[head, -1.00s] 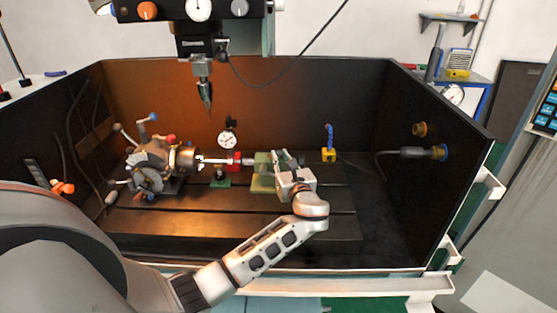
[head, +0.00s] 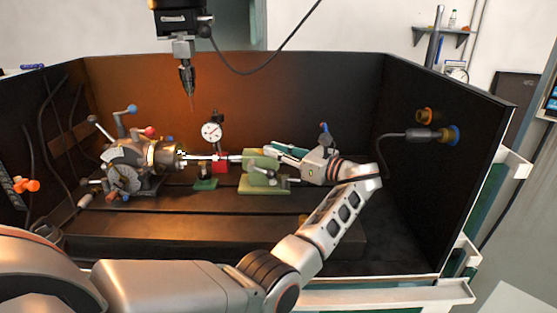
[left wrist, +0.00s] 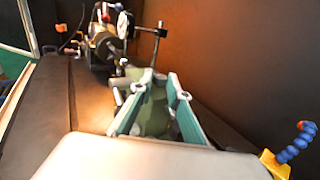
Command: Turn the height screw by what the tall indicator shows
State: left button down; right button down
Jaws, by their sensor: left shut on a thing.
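The tall indicator (head: 211,132) is a white round dial on a post behind the workpiece bar; its reading is too small to tell. It also shows edge-on in the left wrist view (left wrist: 122,24). The green tailstock (head: 262,184) stands at the right end of the bar. My left gripper (head: 272,153) reaches in from the right, fingers pointing left at the tailstock's upper part. In the left wrist view its teal-padded fingers (left wrist: 161,80) are shut on a part there, largely hidden; I cannot tell if it is the height screw. My right gripper is not in view.
The indexing chuck (head: 132,165) with coloured lever knobs stands at the left. A small green-based stand (head: 205,184) is in front of the bar. A pointed spindle tool (head: 187,78) hangs above. Dark walls enclose the bed; a hose nozzle (head: 420,135) juts from the right wall.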

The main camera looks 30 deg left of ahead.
pick_arm(q)
jog(key=shift+w+n+g+b, duration=0.1)
jog(key=shift+n+g+b, duration=0.2)
jog(key=shift+g+b, duration=0.2)
jog(key=shift+r, duration=0.15)
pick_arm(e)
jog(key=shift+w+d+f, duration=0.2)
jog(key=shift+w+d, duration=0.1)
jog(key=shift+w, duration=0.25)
pick_arm(q)
jog(key=shift+a+r, duration=0.1)
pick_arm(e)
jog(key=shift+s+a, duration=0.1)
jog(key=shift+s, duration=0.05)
pick_arm(q)
jog(key=c, duration=2.1)
grip_release()
jog(key=shift+o, duration=0.9)
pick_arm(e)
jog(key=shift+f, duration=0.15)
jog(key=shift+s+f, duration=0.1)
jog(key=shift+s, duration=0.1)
pick_arm(q)
notch_tip(320, 180, up, 10)
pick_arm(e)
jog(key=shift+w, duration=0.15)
